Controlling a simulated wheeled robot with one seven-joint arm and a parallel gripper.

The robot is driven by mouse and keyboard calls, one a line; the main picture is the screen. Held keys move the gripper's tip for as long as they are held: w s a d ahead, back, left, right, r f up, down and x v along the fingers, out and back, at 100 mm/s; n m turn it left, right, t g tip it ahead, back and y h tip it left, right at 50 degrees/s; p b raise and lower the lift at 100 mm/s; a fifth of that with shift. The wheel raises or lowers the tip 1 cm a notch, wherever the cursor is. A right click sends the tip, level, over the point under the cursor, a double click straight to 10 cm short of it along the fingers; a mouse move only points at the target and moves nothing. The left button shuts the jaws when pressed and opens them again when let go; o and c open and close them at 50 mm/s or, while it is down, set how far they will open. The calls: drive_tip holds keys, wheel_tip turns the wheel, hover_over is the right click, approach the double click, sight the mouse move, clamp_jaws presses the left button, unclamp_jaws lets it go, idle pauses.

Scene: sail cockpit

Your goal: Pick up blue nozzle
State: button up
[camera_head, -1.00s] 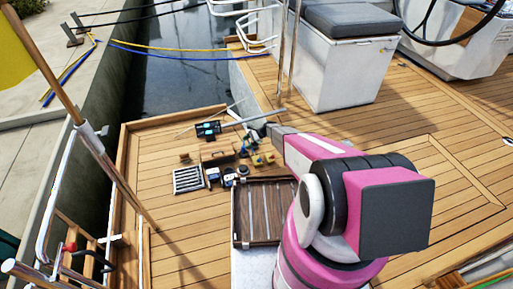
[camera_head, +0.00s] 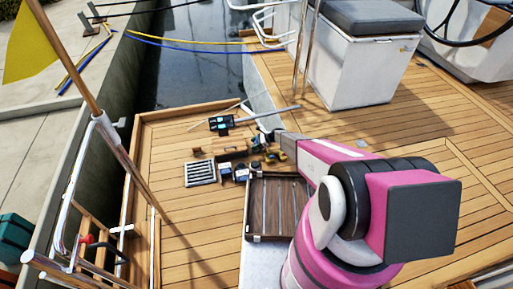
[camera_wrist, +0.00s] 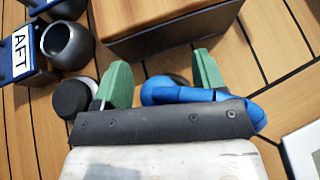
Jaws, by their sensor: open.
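The blue nozzle (camera_wrist: 172,91) shows in the wrist view as a bright blue curved piece. It runs from between my finger pads to the right, past the right pad. The dark bar of my gripper hides its lower side. My gripper (camera_wrist: 160,78) is open, with a green pad on each side and the nozzle's left part in the gap. I cannot tell whether the pads touch it. In the head view my gripper (camera_head: 268,136) is over the cluster of small items on the deck, and the nozzle cannot be made out there.
A dark round cap (camera_wrist: 72,98) lies beside the left pad. A dark cup (camera_wrist: 68,46) and a block marked AFT (camera_wrist: 20,50) are further left. A wooden box (camera_wrist: 165,22) is just beyond the pads. A slatted dark tray (camera_head: 262,235) and a grate (camera_head: 200,172) lie nearby.

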drive_tip(key=shift+a, duration=0.1)
drive_tip(key=c, duration=1.1)
drive_tip(key=shift+o, duration=0.2)
drive_tip(key=shift+r, duration=0.1)
